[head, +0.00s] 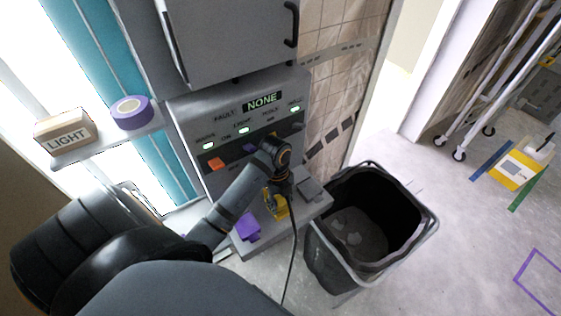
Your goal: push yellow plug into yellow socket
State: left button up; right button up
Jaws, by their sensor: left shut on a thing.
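My left gripper (273,193) is in front of the grey control panel (190,123), above the ledge at its foot. It is shut on the yellow plug (280,208), whose surface shows partly around the dark fingers. A thin dark cable (293,260) hangs down near the plug. I cannot make out the yellow socket; my left wrist and forearm cover part of the panel's lower face. My right gripper is not in view.
An orange piece (216,164) and a purple piece (250,148) are on the panel face. A purple block (248,229) lies on the ledge (318,206). A black bin (318,253) stands close on the right. A shelf at left holds a LIGHT box (66,136) and purple tape (131,112).

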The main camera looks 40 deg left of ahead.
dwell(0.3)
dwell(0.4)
pick_arm(q)
jog(key=shift+p, duration=0.45)
dwell(0.4)
jog(key=shift+p, duration=0.45)
jog(key=shift+f, duration=0.3)
